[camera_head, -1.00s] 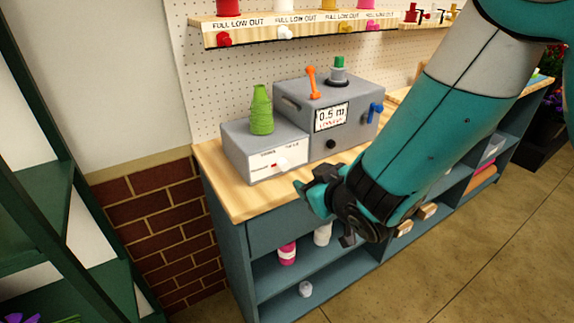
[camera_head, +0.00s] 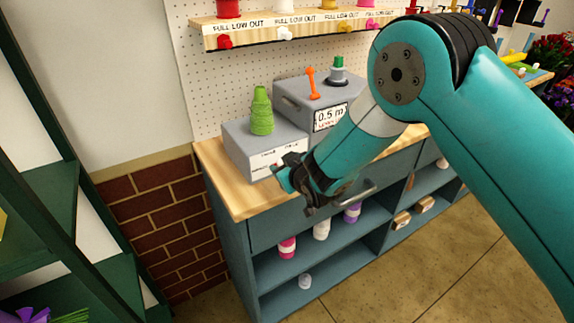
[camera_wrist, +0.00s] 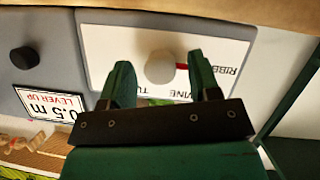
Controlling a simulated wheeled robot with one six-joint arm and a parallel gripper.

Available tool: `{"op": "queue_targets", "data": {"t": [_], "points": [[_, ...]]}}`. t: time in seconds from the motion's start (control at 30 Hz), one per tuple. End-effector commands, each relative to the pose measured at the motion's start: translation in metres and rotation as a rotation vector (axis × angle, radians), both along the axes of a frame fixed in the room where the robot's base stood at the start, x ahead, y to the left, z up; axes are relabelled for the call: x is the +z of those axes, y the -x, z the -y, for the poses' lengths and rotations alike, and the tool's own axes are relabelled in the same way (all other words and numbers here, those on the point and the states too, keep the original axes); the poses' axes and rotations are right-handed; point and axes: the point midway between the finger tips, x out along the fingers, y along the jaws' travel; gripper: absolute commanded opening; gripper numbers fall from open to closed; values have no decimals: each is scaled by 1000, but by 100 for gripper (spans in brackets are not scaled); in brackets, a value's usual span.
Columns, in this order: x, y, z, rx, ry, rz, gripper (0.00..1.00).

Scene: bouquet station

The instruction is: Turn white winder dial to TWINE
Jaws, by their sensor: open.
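The white winder dial (camera_wrist: 160,68) is a round pale knob on a white label plate (camera_wrist: 112,45), upside down in the wrist view. A red pointer mark (camera_wrist: 182,66) sticks out on its right side, toward the partly hidden RIBBON lettering (camera_wrist: 230,76). The TWINE lettering (camera_wrist: 182,88) is below the dial, partly covered by a finger. My gripper (camera_wrist: 160,72) is open, with the dial between its two green fingertips in the picture; I see no contact. In the head view my gripper (camera_head: 284,172) is at the grey winder box's (camera_head: 240,147) front and hides most of the dial.
A green twine cone (camera_head: 261,112) stands on the winder box. Beside it is a larger grey machine (camera_head: 290,92) with an orange lever (camera_head: 311,82), a 0.5 m display (camera_head: 329,116) and a black knob (camera_wrist: 24,57). The wooden counter (camera_head: 215,172) is clear at the left.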

Motion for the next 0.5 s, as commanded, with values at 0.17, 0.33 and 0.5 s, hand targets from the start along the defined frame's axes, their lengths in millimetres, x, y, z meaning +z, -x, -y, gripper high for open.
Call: {"op": "queue_targets", "data": {"t": [0.17,0.33,0.5], "points": [[0,0,0,0,0,0,38],[0,0,0,0,0,0,7],[0,0,0,-1,-6,-4,7]]}}
